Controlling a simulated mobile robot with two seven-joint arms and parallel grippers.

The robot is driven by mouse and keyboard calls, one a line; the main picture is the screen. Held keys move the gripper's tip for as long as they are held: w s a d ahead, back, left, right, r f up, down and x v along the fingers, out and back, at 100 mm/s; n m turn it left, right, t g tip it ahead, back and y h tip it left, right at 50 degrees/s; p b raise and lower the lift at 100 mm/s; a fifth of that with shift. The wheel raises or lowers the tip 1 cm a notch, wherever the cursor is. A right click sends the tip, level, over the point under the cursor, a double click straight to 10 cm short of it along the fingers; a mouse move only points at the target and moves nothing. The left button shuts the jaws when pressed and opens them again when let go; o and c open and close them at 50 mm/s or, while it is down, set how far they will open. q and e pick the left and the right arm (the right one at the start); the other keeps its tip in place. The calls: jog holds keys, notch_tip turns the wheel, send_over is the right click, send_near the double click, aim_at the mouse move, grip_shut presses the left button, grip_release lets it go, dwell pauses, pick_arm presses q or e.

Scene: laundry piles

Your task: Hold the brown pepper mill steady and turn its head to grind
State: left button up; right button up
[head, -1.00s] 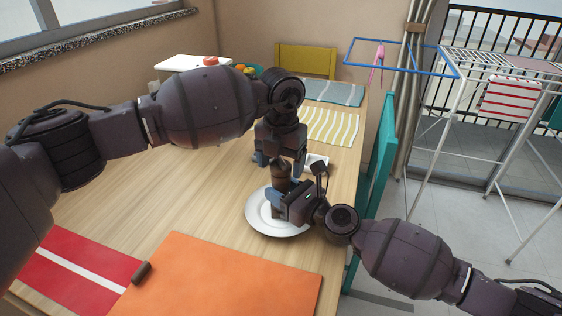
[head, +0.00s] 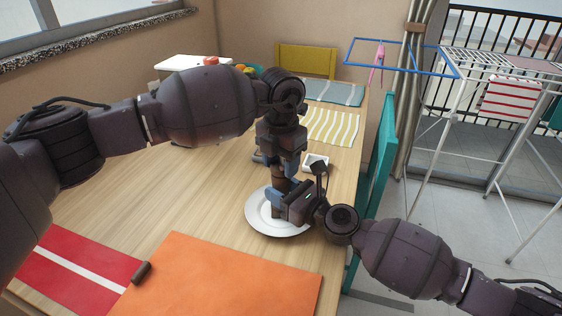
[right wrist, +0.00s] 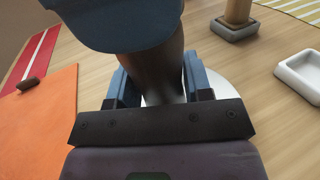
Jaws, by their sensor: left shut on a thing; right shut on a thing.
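The brown pepper mill (head: 279,184) stands upright above the white plate (head: 258,222), largely hidden by my grippers; whether it touches the plate is hidden. My left gripper (head: 278,166) is shut on its upper part from above. My right gripper (head: 279,201) is shut on its lower body from the right. In the right wrist view the dark brown mill (right wrist: 156,75) sits between the blue fingers of my right gripper (right wrist: 158,88).
A small white dish (head: 315,162) lies just behind the plate. A wooden post on a grey base (right wrist: 236,25) stands near it. Orange (head: 220,280) and red (head: 75,275) mats lie in front, with a dark brown roll (head: 141,272). The left middle of the table (head: 150,200) is clear.

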aim_at(281, 159)
pick_arm(q)
jog(key=m, duration=0.4)
jog(key=shift+m, duration=2.1)
jog(key=o, duration=0.9)
notch_tip(281, 159, up, 12)
jog(key=shift+r, duration=0.1)
